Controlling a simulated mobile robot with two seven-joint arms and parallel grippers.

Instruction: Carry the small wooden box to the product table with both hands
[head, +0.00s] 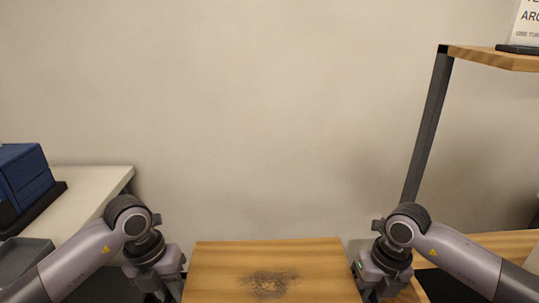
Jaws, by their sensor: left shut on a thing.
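The small wooden box (265,262) is at the bottom centre of the head view, its light wood top marked by a dark, scorched-looking patch. Its near part is cut off by the frame. My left gripper (172,285) is at the box's left edge, shut on it. My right gripper (368,285) is at the box's right edge; its fingertips are not clear enough to tell whether it grips. I cannot tell which surface in view is the product table.
A white table (95,180) at the left holds a blue box (24,172) and a grey tray (22,258). At the right stands a dark-framed rack (428,125) with a wooden upper shelf (490,57) and a lower wooden surface (505,243). A plain wall is behind.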

